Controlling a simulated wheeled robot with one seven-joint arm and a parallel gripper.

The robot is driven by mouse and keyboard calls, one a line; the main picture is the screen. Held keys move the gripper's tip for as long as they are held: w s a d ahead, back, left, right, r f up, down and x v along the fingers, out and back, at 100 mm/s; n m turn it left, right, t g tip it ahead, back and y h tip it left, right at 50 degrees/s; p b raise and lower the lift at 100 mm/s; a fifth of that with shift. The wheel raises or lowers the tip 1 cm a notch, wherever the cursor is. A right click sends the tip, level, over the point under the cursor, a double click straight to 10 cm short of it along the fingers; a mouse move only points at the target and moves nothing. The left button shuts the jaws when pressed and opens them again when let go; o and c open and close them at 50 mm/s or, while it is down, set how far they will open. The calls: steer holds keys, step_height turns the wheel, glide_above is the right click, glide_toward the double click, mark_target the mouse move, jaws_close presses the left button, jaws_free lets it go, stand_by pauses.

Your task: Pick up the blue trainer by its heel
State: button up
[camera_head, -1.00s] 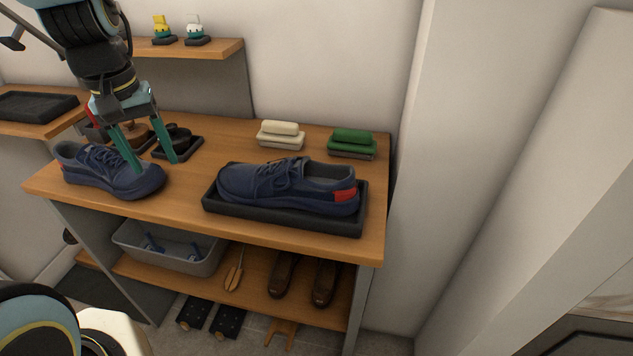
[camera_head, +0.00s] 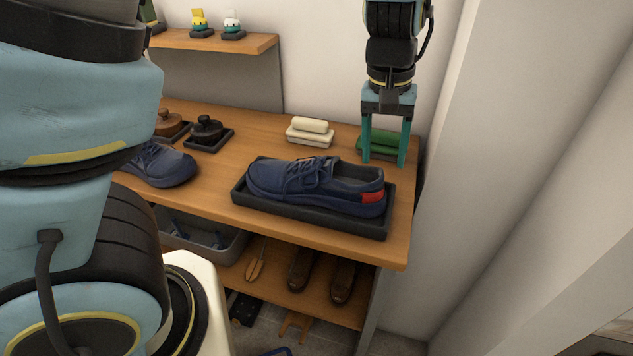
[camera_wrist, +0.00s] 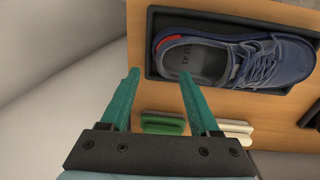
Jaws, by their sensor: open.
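A blue trainer (camera_head: 318,184) with a red heel patch lies in a black tray (camera_head: 298,214) on the bench top, its heel towards the right end. The wrist view shows this trainer (camera_wrist: 235,60) too, with its heel at the left and its collar opening visible. A second blue trainer (camera_head: 160,165) stands further left, partly hidden by my arm. My gripper (camera_head: 385,160) is open and empty, pointing down behind and above the heel end of the tray. In the wrist view my open fingers (camera_wrist: 158,85) stand apart from the shoe, short of its heel.
A green brush or block (camera_head: 376,139) is partly behind my fingers, and a cream one (camera_head: 310,127) lies left of it. Dark-topped brushes (camera_head: 207,130) sit further left. A wall closes the right side. The shelf below holds brown shoes (camera_head: 302,270).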

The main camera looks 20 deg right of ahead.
mark_target(379, 176)
steer(key=shift+f, duration=0.7)
steer(key=f, duration=0.1)
steer(key=f+p, duration=0.1)
steer(key=s+f, duration=0.1)
steer(key=f, duration=0.1)
steer(key=shift+a+f, duration=0.1)
steer(key=shift+a, duration=0.3)
steer(key=shift+f, duration=0.5)
steer(key=shift+d, duration=0.1)
jaws_close()
